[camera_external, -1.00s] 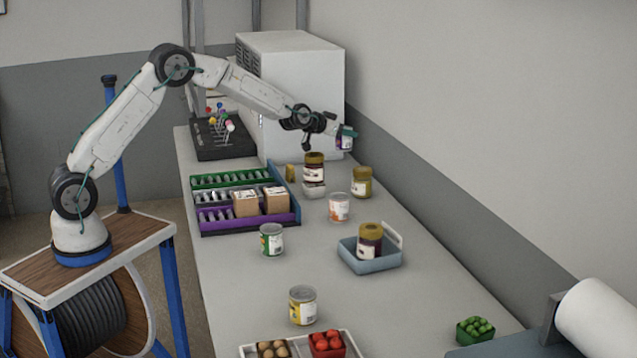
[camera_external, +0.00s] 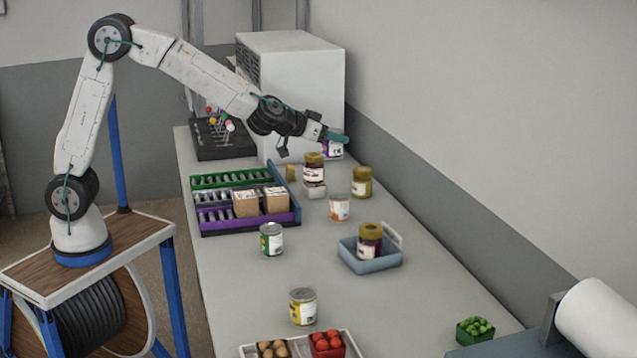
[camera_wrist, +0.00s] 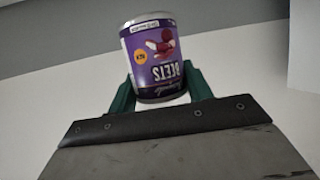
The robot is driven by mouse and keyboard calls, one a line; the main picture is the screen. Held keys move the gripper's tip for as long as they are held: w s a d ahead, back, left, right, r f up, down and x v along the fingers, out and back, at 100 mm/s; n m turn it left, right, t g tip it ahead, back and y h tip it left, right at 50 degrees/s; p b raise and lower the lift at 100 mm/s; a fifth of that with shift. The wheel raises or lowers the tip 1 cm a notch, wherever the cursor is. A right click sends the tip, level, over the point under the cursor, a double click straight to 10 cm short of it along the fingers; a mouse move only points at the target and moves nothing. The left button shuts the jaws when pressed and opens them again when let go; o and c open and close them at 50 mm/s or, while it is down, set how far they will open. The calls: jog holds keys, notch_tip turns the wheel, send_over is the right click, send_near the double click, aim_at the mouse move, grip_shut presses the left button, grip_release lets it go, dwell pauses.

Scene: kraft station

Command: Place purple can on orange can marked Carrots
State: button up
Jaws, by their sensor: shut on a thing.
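The purple can (camera_wrist: 158,60), labelled Beets, is held between the green fingers of my gripper (camera_wrist: 160,88) in the wrist view. In the external view the purple can (camera_external: 333,152) hangs under my gripper (camera_external: 335,137), beyond the jars and above the far part of the counter. The white-and-orange can (camera_external: 339,207) stands upright on the counter, nearer the camera than my gripper. Its label is too small to read. Its top is clear.
A blue basket (camera_external: 372,265) holds another jar. A green can (camera_external: 272,240), a yellow can (camera_external: 303,306) and a rack (camera_external: 247,222) with boxes stand nearby. A white cabinet (camera_external: 300,95) is behind.

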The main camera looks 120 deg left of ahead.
aim_at(338, 158)
jog(key=s+d+f+n+g+y, duration=0.1)
jog(key=s+d+f+g, duration=0.1)
jog(key=s+d+f, duration=0.3)
jog(key=s+d+f+n+g, duration=0.1)
jog(key=s+d+n, duration=0.15)
jog(key=s, duration=0.35)
jog(key=shift+m, duration=0.35)
jog(key=w+a, duration=0.2)
jog(key=w, duration=0.2)
jog(key=w+a, duration=0.2)
jog(key=w, duration=0.2)
jog(key=w+a+f, duration=0.1)
jog(key=w+a, duration=0.2)
jog(key=w, duration=0.2)
jog(key=shift+a, duration=0.1)
jog(key=shift+w+a+f, duration=0.15)
jog(key=shift+w+f, duration=0.05)
jog(key=shift+f, duration=1.65)
jog(key=shift+s, duration=0.1)
jog(key=shift+f, duration=0.2)
jog(key=o, duration=1.1)
jog(key=shift+c, duration=0.2)
